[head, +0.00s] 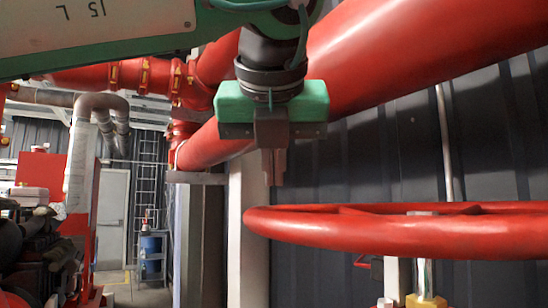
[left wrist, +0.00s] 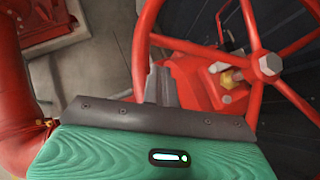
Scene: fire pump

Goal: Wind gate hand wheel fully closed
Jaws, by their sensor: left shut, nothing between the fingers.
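The red gate hand wheel (head: 370,232) lies roughly level at the right of the head view, seen nearly edge-on and cut off by the right edge. In the left wrist view its spokes and central nut (left wrist: 270,65) show from above. My left gripper (head: 274,182) points down with its fingers together and empty. Its tips are just above the wheel's left rim in the head view, with a small gap. In the left wrist view the fingers (left wrist: 161,85) overlap the near part of the rim (left wrist: 140,50). My right gripper is not in view.
Thick red pipes (head: 400,50) run across above and behind the wheel. A brass-coloured fitting (head: 425,300) is on the stem below it. A dark ribbed wall (head: 340,160) stands behind. Machinery (head: 35,245), a door (head: 112,220) and a blue drum (head: 151,245) are farther left.

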